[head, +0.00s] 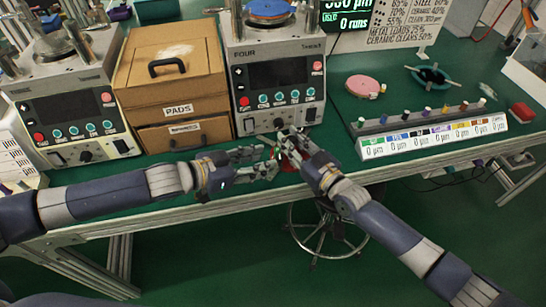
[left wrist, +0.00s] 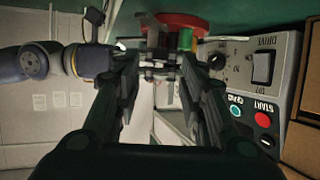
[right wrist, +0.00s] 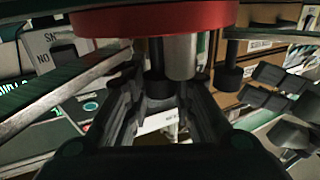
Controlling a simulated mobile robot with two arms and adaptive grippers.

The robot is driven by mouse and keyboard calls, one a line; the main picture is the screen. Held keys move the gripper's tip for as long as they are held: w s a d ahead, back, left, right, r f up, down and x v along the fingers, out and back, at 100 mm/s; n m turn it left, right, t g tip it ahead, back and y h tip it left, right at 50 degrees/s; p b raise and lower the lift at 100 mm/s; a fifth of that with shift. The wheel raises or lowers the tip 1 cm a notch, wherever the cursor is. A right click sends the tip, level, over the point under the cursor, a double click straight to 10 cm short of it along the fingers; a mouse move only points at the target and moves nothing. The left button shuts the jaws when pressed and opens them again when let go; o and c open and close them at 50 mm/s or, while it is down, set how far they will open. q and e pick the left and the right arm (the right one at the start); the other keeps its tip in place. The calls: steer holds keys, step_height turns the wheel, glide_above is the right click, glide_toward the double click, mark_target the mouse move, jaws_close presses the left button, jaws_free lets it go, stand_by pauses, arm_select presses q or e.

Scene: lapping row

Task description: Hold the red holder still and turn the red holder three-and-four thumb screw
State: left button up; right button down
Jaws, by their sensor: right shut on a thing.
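The red holder (head: 290,164) is mostly hidden behind my grippers at the bench's front edge. In the right wrist view its red disc (right wrist: 150,18) is at the top, with a metal cylinder (right wrist: 181,57) and black knobs hanging below. My right gripper (right wrist: 157,92) is shut on one black knob (right wrist: 154,58), apparently a thumb screw; its number cannot be read. Another black knob (right wrist: 228,75) hangs to the right. The left wrist view shows the red rim (left wrist: 180,20) and a green part (left wrist: 186,40). My left gripper (head: 272,160) is open beside the holder, its fingers apart.
A lapping machine labelled FOUR (head: 275,85) stands just behind my grippers. A wooden pads cabinet (head: 172,75) is to its left. A rack of small coloured pieces (head: 430,122) is on the right. A stool (head: 320,235) stands below the bench edge.

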mark_target(278, 157)
arm_select(q)
steer(key=shift+x, duration=2.5)
jaws_close()
